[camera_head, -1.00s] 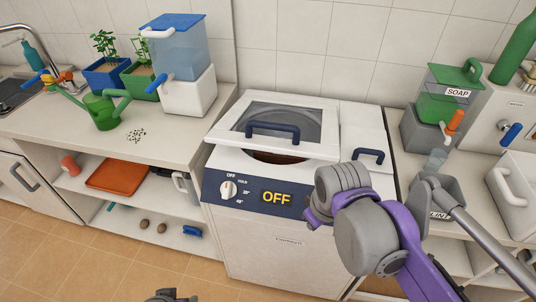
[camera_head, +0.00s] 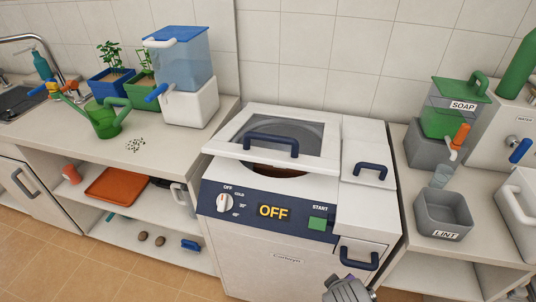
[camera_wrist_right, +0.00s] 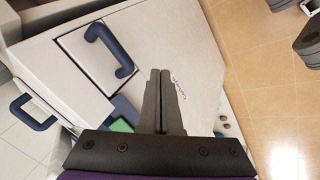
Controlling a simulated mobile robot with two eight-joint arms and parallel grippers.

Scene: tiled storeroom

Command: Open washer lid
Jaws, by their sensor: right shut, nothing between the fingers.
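The white washer (camera_head: 272,258) stands between two counters. Its white-framed lid (camera_head: 225,144) has a grey window and a dark blue handle (camera_head: 271,142). The lid sits slightly raised at the front, with a gap showing the brownish drum opening (camera_head: 278,170) below it. My right gripper (camera_wrist_right: 161,74) is shut and empty in the right wrist view, close to the washer's front and apart from the lid handle. In the head view only a grey part of my arm shows at the bottom edge. My left gripper is out of view.
The washer has a dial (camera_head: 224,203), an OFF display (camera_head: 273,212), a green START button (camera_head: 317,223), a small top cover handle (camera_head: 370,170) and a front drawer handle (camera_head: 359,259). A lint bin (camera_head: 441,226) and soap dispenser (camera_head: 445,120) stand right; a water dispenser (camera_head: 190,105) stands left.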

